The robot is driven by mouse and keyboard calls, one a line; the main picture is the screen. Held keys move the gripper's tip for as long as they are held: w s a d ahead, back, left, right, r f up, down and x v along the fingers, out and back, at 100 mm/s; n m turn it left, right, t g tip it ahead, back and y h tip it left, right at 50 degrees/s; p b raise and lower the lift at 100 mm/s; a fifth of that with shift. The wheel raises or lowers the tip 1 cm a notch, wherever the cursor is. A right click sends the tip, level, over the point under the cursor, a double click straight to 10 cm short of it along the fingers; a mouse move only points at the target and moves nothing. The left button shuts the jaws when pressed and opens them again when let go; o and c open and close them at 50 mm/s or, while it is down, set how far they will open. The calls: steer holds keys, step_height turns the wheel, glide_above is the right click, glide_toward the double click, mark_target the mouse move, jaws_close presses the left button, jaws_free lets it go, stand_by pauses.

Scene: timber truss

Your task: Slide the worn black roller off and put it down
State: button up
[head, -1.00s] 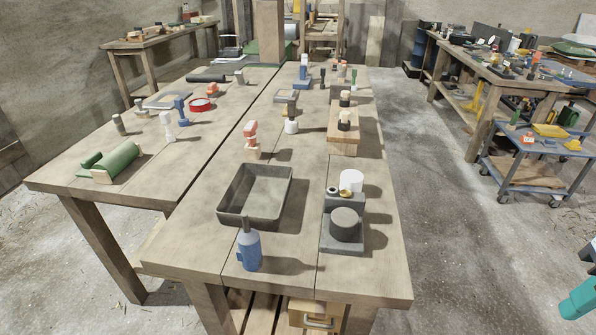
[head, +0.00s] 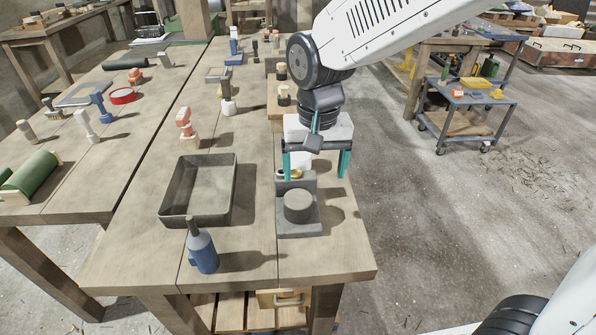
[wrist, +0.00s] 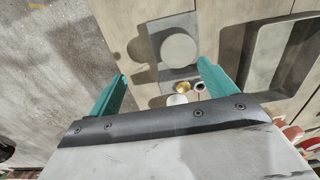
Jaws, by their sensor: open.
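A dark grey holder (head: 298,228) with a raised back block stands near the bench's front right. A round, dark grey drum (head: 298,204) sits upright on it; it also shows in the wrist view (wrist: 179,49). I cannot tell whether this is the worn black roller. Behind it are a brass piece (wrist: 184,87), a small dark-centred ring (wrist: 198,87) and a white cylinder (wrist: 177,99). My gripper (head: 316,168) is open and empty, pointing down above the holder's back end. Its teal fingers are wide apart in both views, and it partly hides the back pieces in the head view.
A deep grey tray (head: 166,210) stands left of the holder, with a blue bottle (head: 202,252) in front of it. A red-topped tool (head: 185,124) stands behind the tray. A long black roll (head: 125,64) lies on the far left bench. Bare bench separates tray and holder.

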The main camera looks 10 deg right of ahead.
mark_target(298, 199)
steer(key=a+f, duration=0.1)
steer(key=w+a+f, duration=0.1)
steer(key=shift+a, duration=0.4)
steer(key=shift+a+f, duration=0.15)
steer(key=shift+f, duration=0.2)
step_height(298, 199, down, 7)
steer(key=shift+f, duration=0.15)
steer(key=c, duration=1.8)
steer(key=shift+r, duration=3.05)
